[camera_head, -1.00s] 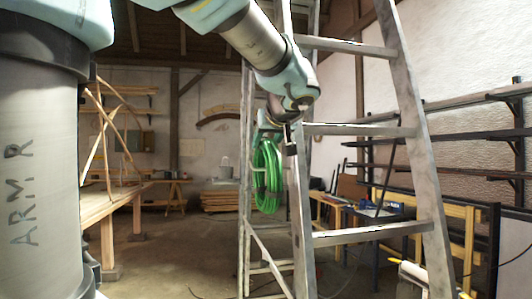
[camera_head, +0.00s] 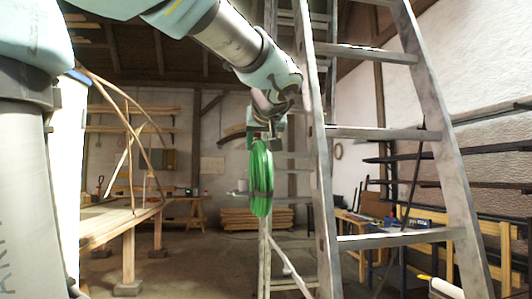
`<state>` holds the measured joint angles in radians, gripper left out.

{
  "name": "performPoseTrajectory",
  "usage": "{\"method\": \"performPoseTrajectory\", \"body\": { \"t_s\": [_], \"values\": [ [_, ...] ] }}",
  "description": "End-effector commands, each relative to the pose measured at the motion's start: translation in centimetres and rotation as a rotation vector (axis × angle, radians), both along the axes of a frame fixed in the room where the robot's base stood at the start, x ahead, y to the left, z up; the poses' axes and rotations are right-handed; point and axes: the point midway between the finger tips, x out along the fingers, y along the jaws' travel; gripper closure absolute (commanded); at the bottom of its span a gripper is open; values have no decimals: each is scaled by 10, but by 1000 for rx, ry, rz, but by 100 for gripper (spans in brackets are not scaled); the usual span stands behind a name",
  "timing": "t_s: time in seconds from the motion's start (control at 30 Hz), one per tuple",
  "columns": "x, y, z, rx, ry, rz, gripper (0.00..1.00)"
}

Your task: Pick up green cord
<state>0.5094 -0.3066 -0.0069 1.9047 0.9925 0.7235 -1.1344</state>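The green cord (camera_head: 260,180) is a coiled bundle with a dark band around its middle. It hangs upright in the air, left of the ladder's near rail. My gripper (camera_head: 268,138) is at the top of the coil, pointing down, and appears shut on it. The fingertips are small and partly hidden, so the exact grip does not show. The coil looks clear of the near rail and stands in front of the ladder's rear leg.
A wooden workbench (camera_head: 125,222) with bent laths (camera_head: 128,120) is at left. Stacked boards (camera_head: 250,217) lie at the back. Wall racks (camera_head: 480,150) are at right. Floor between bench and ladder is mostly open.

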Motion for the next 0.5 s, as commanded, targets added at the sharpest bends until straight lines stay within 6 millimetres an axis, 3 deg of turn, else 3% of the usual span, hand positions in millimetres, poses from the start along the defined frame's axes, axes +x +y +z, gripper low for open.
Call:
{"method": "performPoseTrajectory", "body": {
  "t_s": [0.5],
  "values": [
    [3, 20, -7, -5, -5, 22, 100]
  ]
}}
